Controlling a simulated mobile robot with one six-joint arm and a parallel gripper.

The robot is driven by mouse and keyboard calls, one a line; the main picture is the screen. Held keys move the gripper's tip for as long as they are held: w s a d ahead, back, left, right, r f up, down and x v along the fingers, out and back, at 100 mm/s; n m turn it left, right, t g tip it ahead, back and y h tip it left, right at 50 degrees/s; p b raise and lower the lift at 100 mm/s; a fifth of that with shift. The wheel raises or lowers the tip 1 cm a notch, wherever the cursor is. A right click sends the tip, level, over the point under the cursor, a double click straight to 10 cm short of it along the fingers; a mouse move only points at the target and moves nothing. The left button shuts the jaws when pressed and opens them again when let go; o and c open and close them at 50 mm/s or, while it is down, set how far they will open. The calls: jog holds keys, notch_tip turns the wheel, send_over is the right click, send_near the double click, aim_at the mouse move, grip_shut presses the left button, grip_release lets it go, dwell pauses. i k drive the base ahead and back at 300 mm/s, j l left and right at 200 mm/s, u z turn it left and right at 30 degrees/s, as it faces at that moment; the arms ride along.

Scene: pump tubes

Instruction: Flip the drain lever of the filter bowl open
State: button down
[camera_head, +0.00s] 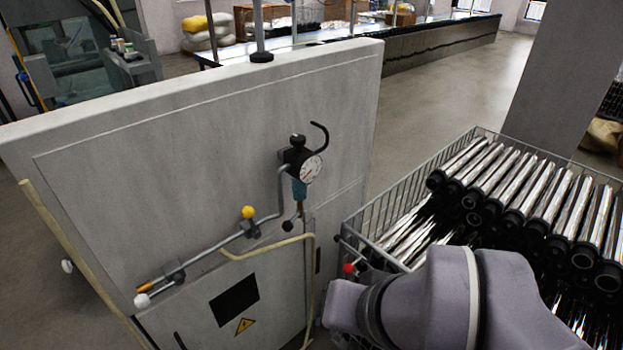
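The filter bowl (299,190) is a small blue cup hanging under a black regulator body (297,153) on the grey cabinet's face. A round white gauge (312,169) sits at its right. Below the bowl a thin lever ends in a black ball, the drain lever (287,226), which points down and to the left. Whether the drain valve is open cannot be told from this view. My arm's grey links fill the bottom right, apart from the bowl. My gripper is not in view.
A pipe with a yellow-knobbed valve (248,212) runs down left from the regulator. A cream hose (268,246) loops below the lever. A black hook (322,138) rises above the gauge. A wire crate (385,208) of shiny tubes stands right. A small red knob (348,268) shows beside my arm.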

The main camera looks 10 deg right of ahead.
aim_at(287, 226)
jog(key=i+j+z, duration=0.1)
jog(key=j+z, duration=0.15)
jog(key=j, duration=1.45)
